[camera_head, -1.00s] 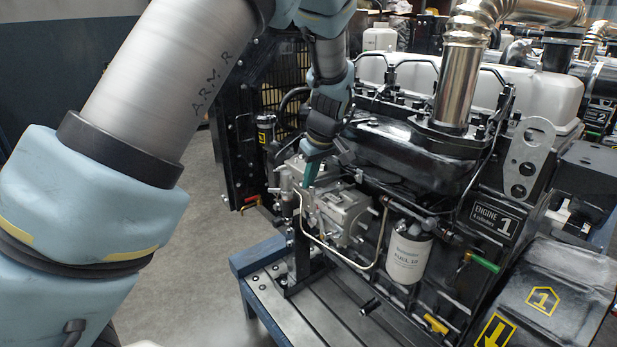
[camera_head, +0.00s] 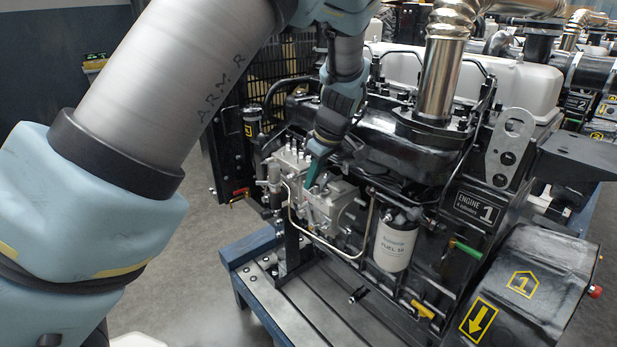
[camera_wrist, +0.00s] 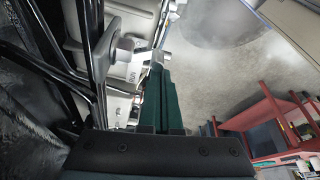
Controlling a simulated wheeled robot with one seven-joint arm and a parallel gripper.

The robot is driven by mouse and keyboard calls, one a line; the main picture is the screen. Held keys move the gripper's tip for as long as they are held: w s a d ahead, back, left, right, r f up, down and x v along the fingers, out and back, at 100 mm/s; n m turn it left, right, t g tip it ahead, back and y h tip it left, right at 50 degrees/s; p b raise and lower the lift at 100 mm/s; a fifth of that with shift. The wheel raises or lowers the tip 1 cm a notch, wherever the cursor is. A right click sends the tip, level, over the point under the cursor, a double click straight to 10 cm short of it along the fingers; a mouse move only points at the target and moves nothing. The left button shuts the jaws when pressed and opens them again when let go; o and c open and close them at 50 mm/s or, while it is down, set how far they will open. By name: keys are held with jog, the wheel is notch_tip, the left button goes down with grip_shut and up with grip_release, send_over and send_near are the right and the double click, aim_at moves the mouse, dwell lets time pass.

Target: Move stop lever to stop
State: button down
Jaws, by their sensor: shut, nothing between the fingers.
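The silver fuel injection pump (camera_head: 328,207) sits on the near side of the engine marked 1. My gripper (camera_head: 311,186) has teal fingers pointing down at the top of this pump. In the wrist view my gripper (camera_wrist: 158,68) is shut, with its dark green fingers together and nothing between them.
A white fuel filter (camera_head: 395,241) hangs right of the pump, with a thin metal pipe (camera_head: 340,250) curving below. Black pipes (camera_wrist: 95,55) run close left of the fingers. A red stand (camera_wrist: 265,115) is on the floor at the right. The bench (camera_head: 285,305) is below.

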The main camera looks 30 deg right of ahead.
jog(key=shift+s+d, duration=0.1)
jog(key=shift+s, duration=0.05)
dwell(0.4)
jog(key=shift+d+r, duration=0.1)
jog(key=shift+r, duration=0.15)
jog(key=b+v, duration=0.2)
jog(key=v, duration=0.8)
jog(key=shift+r, duration=0.15)
jog(key=w+a+f+m+g, duration=0.1)
jog(key=w+a+f, duration=0.15)
jog(key=a, duration=0.75)
jog(key=w+a+f+m+g, duration=0.15)
jog(key=w+a, duration=0.25)
jog(key=a, duration=0.6)
jog(key=s+a+f+m, duration=0.1)
jog(key=s+a+f, duration=0.1)
jog(key=a, duration=0.8)
jog(key=s+a+f+m+h, duration=0.1)
jog(key=s+a, duration=0.4)
jog(key=a, duration=0.6)
jog(key=shift+f+m+t+h, duration=0.3)
jog(key=shift+f+m+t, duration=0.05)
jog(key=shift+f+m, duration=0.35)
